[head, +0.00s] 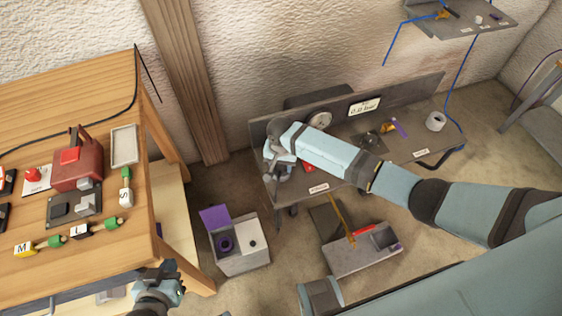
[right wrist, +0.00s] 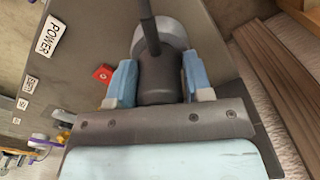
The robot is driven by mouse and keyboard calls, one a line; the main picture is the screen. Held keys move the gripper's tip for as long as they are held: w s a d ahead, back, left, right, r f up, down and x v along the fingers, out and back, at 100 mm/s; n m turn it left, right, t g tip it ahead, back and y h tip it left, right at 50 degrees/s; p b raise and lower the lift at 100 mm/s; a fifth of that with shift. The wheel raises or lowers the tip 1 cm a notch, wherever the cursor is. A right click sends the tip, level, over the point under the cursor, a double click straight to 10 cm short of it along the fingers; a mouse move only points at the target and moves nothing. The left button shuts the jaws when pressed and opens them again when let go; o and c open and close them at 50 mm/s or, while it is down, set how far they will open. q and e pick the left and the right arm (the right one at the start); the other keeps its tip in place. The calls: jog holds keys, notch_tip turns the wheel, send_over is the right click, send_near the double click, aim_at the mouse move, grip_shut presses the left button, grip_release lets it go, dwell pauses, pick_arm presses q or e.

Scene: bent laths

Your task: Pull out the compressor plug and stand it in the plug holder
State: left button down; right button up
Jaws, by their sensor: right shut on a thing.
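The compressor plug (right wrist: 158,78) is a dark grey body with a black cable at its top, in the right wrist view. My right gripper (right wrist: 155,88) is shut on it, with a blue finger on each side. A light grey round part (right wrist: 176,32) shows behind the plug; I cannot tell whether the plug is seated in it. In the head view my right gripper (head: 279,163) is at the left end of the dark bench (head: 345,172), and the plug is hard to make out there. My left gripper (head: 165,284) is low beside the wooden table, its jaws unclear. I cannot identify the plug holder for certain.
The POWER label (right wrist: 49,36) and a red part (right wrist: 103,73) are near the plug. A "0.0 bar" sign (head: 364,106) and a white cylinder (head: 436,121) are on the bench. A grey box (head: 243,262) and a tray (head: 350,262) stand on the floor. The wooden table (head: 110,85) is left.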

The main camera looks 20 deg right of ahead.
jog(key=shift+f, duration=0.1)
dwell(0.3)
jog(key=shift+f, duration=0.15)
jog(key=o, duration=1.3)
jog(key=shift+c, duration=0.2)
jog(key=o, duration=0.5)
jog(key=shift+c, duration=0.2)
